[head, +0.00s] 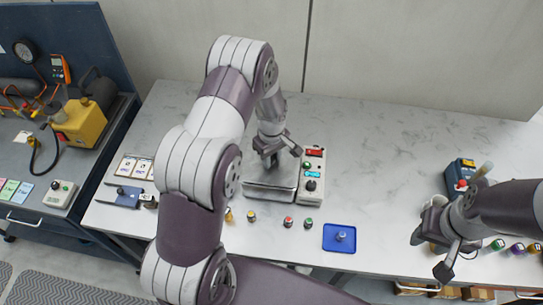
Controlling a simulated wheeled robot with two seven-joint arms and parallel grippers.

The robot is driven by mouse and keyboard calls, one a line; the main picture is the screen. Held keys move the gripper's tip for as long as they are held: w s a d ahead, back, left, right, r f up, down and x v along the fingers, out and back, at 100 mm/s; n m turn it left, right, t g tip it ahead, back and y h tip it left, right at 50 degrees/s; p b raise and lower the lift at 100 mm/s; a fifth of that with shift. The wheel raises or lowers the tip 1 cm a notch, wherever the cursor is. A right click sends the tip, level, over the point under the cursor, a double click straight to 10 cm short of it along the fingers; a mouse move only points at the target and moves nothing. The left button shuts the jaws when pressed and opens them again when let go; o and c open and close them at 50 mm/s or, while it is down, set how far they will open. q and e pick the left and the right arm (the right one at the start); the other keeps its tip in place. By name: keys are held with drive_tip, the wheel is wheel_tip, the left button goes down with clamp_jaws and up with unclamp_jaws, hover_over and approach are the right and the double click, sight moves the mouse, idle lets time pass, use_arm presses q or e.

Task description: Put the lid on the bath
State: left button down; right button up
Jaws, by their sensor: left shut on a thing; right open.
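The bath (311,192) is a light box with a control panel on its right side, carrying red and blue displays and a dark knob. A flat silver-grey lid (281,184) shows over its left part. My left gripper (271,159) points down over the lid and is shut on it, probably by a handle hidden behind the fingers. I cannot tell whether the lid rests on the bath or hangs just above it. My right gripper (432,254) is open and empty at the counter's front edge on the right.
A blue square tray (329,245) with a small grey knobbed piece lies at the front. Several small coloured-cap vials (288,222) stand left of it. A blue device (460,173) stands at the right. The counter (385,150) between is clear.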

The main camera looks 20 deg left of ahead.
use_arm(q)
drive_tip(key=shift+f, duration=0.3)
drive_tip(key=c, duration=0.9)
unclamp_jaws()
